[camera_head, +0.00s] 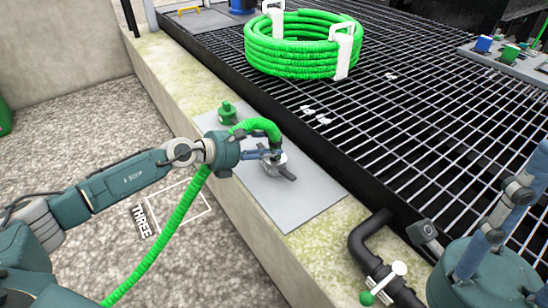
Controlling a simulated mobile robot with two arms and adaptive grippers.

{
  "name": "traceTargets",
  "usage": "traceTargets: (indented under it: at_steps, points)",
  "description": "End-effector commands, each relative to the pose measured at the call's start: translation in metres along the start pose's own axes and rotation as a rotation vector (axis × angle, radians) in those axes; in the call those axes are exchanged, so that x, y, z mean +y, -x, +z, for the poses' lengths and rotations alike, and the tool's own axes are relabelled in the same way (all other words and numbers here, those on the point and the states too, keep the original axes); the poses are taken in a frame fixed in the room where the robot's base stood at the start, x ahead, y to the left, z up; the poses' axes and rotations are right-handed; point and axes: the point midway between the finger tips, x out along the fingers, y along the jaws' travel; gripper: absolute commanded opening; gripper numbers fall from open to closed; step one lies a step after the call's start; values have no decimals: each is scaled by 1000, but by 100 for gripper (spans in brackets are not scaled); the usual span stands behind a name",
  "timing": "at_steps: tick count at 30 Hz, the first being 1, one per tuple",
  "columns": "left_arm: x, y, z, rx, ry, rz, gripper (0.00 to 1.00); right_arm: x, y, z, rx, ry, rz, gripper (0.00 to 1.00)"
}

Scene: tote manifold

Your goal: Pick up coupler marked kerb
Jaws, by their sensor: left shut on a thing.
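My left gripper (268,155) is shut on a metal hose coupler (276,163), over a flat grey plate on the concrete kerb. A dark lever or bar sticks out at the coupler's lower side. A green hose (177,217) arches over the gripper to the coupler and hangs down to the lower left. The fingers hide much of the coupler, and no marking on it can be read. I cannot tell whether the coupler touches the plate. Teal arm parts show at the right edge, but no right gripper fingers are visible.
The grey plate (310,205) also bears a small green fitting (228,114). A coiled green hose (290,52) with white straps lies on the dark grating (430,110). A black pipe (362,238) with a green-and-white valve handle (383,284) stands at lower right.

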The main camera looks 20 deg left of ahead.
Motion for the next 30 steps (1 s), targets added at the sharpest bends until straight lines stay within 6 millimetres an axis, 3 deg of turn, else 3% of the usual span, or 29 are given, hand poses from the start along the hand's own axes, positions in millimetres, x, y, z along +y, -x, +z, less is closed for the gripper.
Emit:
traceTargets:
  at_steps: [7, 11, 13, 19, 23, 30]
  points:
    - [1, 3, 8, -4, -1, 1, 0, 0, -3, -1, 2, 0, 1, 40]
    - [1, 8, 22, -5, -3, 2, 0, 1, -2, -1, -25, -1, 13, 40]
    - [1, 14, 36, -6, -3, 2, 0, 2, 2, -1, -57, -4, 23, 40]
    - [1, 38, 95, -8, -6, 2, 0, 2, -33, 0, -80, -3, 20, 40]
    - [0, 42, 102, -4, -2, 1, 0, 5, -23, 46, -272, 7, 22, 40]
    - [0, 55, 136, -5, -3, 1, 0, 13, 7, 122, -633, 25, 30, 40]
